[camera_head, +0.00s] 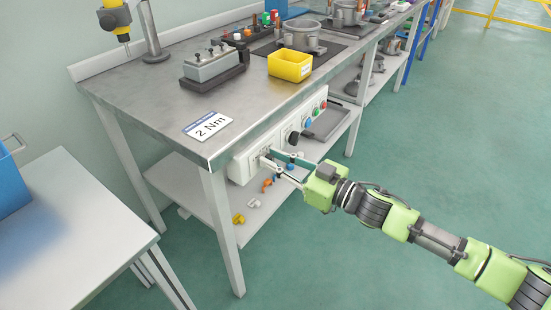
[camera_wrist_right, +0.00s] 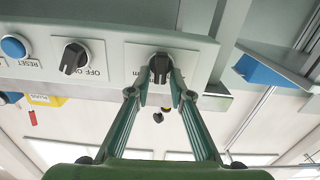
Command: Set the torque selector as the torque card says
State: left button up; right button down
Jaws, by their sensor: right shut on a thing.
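The torque card (camera_head: 208,126) lies flat at the front left corner of the metal bench and reads "2 Nm". The torque selector (camera_wrist_right: 160,66) is a black knob on a pale plate at the end of the control panel (camera_head: 243,166). My right gripper (camera_head: 270,161) reaches the panel from the front; in the right wrist view its fingers (camera_wrist_right: 153,92) are shut on the selector knob, one on each side. The plate's markings are mostly hidden, so the setting cannot be read. My left gripper is not in view.
A second black knob (camera_wrist_right: 73,58) marked OFF and a blue RESET button (camera_wrist_right: 14,47) sit beside the selector. A yellow bin (camera_head: 290,68) and a grey fixture (camera_head: 212,65) stand on the bench. A shelf with loose parts is below. A white table (camera_head: 70,235) stands at left.

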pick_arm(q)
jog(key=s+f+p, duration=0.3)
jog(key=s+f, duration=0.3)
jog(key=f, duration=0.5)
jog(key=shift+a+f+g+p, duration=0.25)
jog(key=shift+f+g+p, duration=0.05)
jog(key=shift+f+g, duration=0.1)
pick_arm(e)
jog(key=shift+s+a+f+n, duration=0.1)
jog(key=shift+s+n, duration=0.05)
jog(key=shift+n, duration=1.3)
jog(key=shift+s+a+f+n, duration=0.1)
jog(key=shift+s+n, duration=0.05)
jog(key=shift+n, duration=1.25)
jog(key=shift+s+a+f+n, duration=0.1)
jog(key=shift+s+n, duration=0.05)
jog(key=shift+n, duration=1.3)
jog(key=c, duration=2.1)
grip_release()
jog(key=v, duration=1.2)
